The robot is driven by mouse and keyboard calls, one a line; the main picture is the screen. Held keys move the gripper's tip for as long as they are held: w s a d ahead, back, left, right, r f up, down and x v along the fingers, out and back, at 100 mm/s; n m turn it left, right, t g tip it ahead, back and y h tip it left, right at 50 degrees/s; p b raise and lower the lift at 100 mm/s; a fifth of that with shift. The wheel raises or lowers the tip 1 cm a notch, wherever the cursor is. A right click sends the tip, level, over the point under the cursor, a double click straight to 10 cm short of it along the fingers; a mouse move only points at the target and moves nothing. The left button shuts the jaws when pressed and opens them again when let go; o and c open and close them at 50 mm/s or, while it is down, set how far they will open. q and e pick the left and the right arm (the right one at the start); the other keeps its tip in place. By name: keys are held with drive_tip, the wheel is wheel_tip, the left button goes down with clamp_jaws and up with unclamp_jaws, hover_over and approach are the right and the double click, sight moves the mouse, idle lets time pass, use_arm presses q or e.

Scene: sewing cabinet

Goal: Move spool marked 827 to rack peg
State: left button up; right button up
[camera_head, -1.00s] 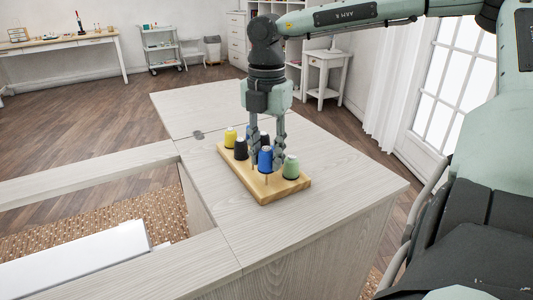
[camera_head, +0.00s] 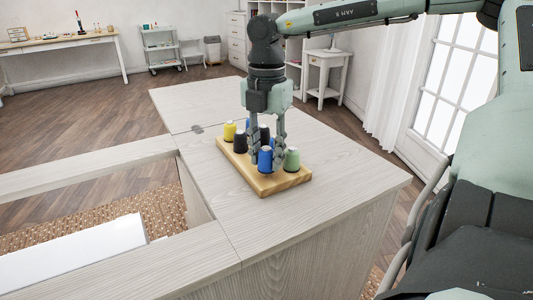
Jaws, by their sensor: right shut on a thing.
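A wooden peg rack (camera_head: 263,187) lies on the cabinet top, holding several spools. A blue spool (camera_head: 265,161) is at its front edge, between the fingertips of my right gripper (camera_head: 267,156). The gripper points straight down and is shut on this spool, which appears upright and low at the rack. Whether it rests fully on the board is unclear. A green spool (camera_head: 291,159) stands just right of it. A yellow spool (camera_head: 229,131) and a black spool (camera_head: 240,141) stand to the left. Another black spool and a second blue one are partly hidden behind the fingers. The number 827 is not readable. My left gripper is not in view.
The pale cabinet top (camera_head: 340,174) is clear around the rack. A frame opening with a white panel (camera_head: 75,250) is at the lower left. A side table (camera_head: 327,60), a cart (camera_head: 160,45) and a worktable (camera_head: 60,44) stand far back.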

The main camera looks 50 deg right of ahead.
drive_tip(key=o, duration=0.9)
drive_tip(key=shift+o, duration=0.2)
wheel_tip(320, 180, up, 12)
idle(0.6)
